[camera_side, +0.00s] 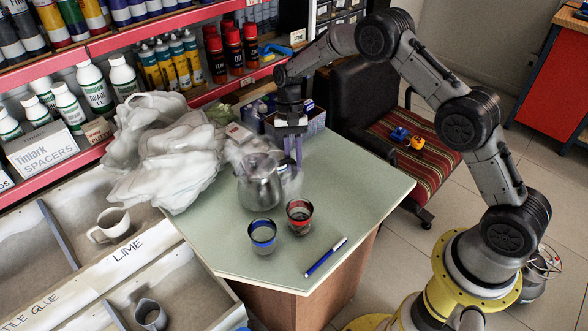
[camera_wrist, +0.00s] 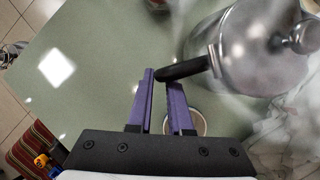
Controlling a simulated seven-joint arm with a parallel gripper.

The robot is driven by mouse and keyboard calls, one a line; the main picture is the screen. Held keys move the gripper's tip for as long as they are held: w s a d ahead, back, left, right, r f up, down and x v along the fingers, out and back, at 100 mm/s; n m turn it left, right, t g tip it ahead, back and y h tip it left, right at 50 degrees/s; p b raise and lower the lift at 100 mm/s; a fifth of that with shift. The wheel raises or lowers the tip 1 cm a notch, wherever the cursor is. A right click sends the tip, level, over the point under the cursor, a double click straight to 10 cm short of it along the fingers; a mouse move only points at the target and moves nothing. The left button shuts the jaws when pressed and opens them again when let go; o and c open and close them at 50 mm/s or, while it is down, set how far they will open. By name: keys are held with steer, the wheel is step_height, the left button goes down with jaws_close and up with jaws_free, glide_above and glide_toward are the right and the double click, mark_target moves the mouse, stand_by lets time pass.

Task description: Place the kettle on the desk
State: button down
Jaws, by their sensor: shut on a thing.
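The shiny metal kettle (camera_side: 262,183) is upright at the middle of the green-topped desk (camera_side: 352,190), with pale steam around it. In the wrist view the kettle (camera_wrist: 245,45) fills the upper right, and its black handle (camera_wrist: 190,69) reaches in between the purple fingertips. My gripper (camera_side: 292,158) points down behind the kettle's right side; in the wrist view its fingers (camera_wrist: 162,78) are closed on the handle's end. I cannot tell whether the kettle's base touches the desk.
A blue-banded cup (camera_side: 262,237), a red-banded cup (camera_side: 299,216) and a blue pen (camera_side: 326,257) stand or lie near the desk's front. A crumpled white plastic heap (camera_side: 165,150) covers the left side. Boxes (camera_side: 290,120) stand behind. The desk's right part is clear.

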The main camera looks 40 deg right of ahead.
steer(key=shift+f, duration=1.5)
steer(key=c, duration=0.8)
jaws_free()
steer(key=shift+c, duration=0.2)
